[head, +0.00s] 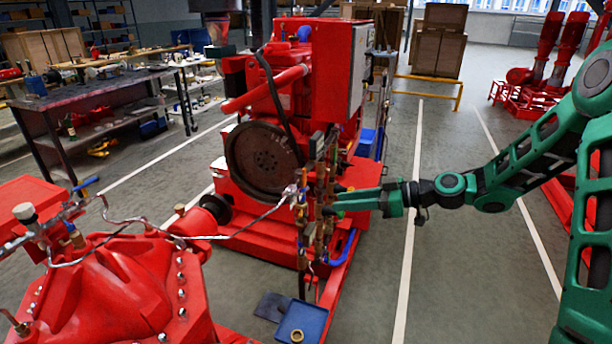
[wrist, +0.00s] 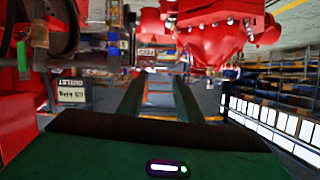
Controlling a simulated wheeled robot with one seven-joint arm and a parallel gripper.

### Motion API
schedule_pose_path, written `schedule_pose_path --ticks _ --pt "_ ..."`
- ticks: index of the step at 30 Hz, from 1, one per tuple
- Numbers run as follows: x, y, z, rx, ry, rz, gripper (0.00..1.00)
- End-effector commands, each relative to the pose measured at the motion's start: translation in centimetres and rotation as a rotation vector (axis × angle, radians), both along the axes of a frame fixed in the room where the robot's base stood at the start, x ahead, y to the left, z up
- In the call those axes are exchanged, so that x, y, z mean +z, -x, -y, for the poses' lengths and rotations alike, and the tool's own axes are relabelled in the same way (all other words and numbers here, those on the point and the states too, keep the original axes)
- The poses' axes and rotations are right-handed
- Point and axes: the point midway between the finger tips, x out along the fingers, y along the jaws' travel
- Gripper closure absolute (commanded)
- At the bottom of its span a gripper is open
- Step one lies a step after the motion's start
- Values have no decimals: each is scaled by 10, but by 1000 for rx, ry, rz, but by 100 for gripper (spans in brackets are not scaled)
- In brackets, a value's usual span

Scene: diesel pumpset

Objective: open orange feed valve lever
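My gripper (head: 334,202) reaches in from the right, level, with its green fingers at the right side of a cluster of brass valves and pipes (head: 318,190) in front of the red pumpset. In the wrist view my gripper (wrist: 158,80) has its two fingers clearly apart, with only distant floor showing between them. No orange lever can be picked out in either view; it may be too small or hidden among the fittings. In the wrist view, blurred pipes and fittings (wrist: 108,45) lie close on the left, with a small label (wrist: 72,95) upside down.
The red engine (head: 300,75) with its dark flywheel (head: 263,158) stands behind the valves. A red pump casing (head: 120,290) fills the lower left, with a thin pipe running to the valves. A blue tray (head: 302,322) lies below. Floor right of the valves is clear.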

Motion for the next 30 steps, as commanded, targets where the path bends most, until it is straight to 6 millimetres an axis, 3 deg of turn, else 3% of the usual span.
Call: schedule_pose_path --ticks 6,14,30 --pt "28 -29 -14 -16 -219 148 68" --pt "40 -40 -22 -30 -289 201 68" --pt "39 -68 -100 -30 -286 199 68"
